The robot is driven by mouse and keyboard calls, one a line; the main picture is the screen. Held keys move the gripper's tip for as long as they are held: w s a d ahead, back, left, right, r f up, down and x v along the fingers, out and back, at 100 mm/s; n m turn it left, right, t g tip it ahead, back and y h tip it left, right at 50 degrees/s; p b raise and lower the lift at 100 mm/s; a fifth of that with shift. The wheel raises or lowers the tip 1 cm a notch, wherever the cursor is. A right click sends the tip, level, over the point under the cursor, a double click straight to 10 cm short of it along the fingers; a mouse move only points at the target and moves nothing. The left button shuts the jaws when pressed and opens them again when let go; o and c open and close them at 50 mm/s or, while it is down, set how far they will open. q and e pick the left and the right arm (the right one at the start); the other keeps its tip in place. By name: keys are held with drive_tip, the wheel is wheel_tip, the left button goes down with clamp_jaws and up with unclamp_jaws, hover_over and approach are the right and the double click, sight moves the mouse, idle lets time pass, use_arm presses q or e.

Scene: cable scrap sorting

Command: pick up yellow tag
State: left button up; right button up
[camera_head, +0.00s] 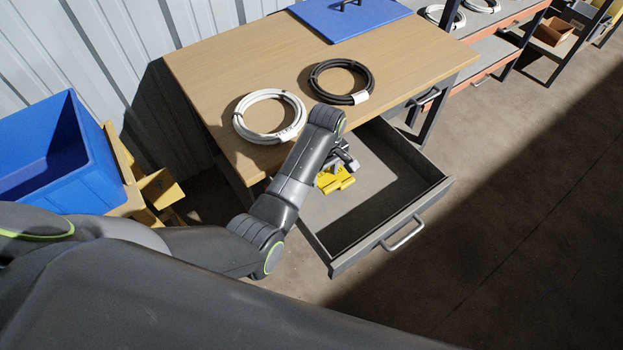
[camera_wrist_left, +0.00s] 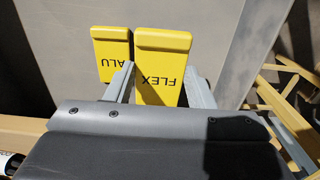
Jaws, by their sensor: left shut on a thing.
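Two yellow tags show in the left wrist view: one marked FLEX (camera_wrist_left: 163,52) and one marked ALU (camera_wrist_left: 110,47). In the head view the yellow tags (camera_head: 336,182) show at the open drawer (camera_head: 385,178), partly hidden by my left arm. My left gripper (camera_head: 343,162) is at the tags. In the left wrist view its two fingers (camera_wrist_left: 160,86) are shut on the sides of the FLEX tag. The ALU tag is just left of the left finger, outside the grip. I cannot tell whether the FLEX tag is clear of the drawer bottom. My right gripper is out of view.
The wooden table (camera_head: 220,60) stands over the drawer. On it lie a white cable coil (camera_head: 240,122), a black cable coil (camera_head: 314,82) and a blue board (camera_head: 350,18). A blue bin (camera_head: 90,165) stands at the left. The drawer's front half is empty.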

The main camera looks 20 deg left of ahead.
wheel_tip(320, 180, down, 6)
drive_tip(key=b, duration=0.5)
drive_tip(key=shift+b, duration=0.3)
use_arm(q)
drive_tip(key=w+d, duration=0.3)
drive_tip(key=d, duration=0.4)
drive_tip(key=w+d, duration=0.3)
drive_tip(key=d, duration=0.5)
drive_tip(key=shift+w, duration=0.4)
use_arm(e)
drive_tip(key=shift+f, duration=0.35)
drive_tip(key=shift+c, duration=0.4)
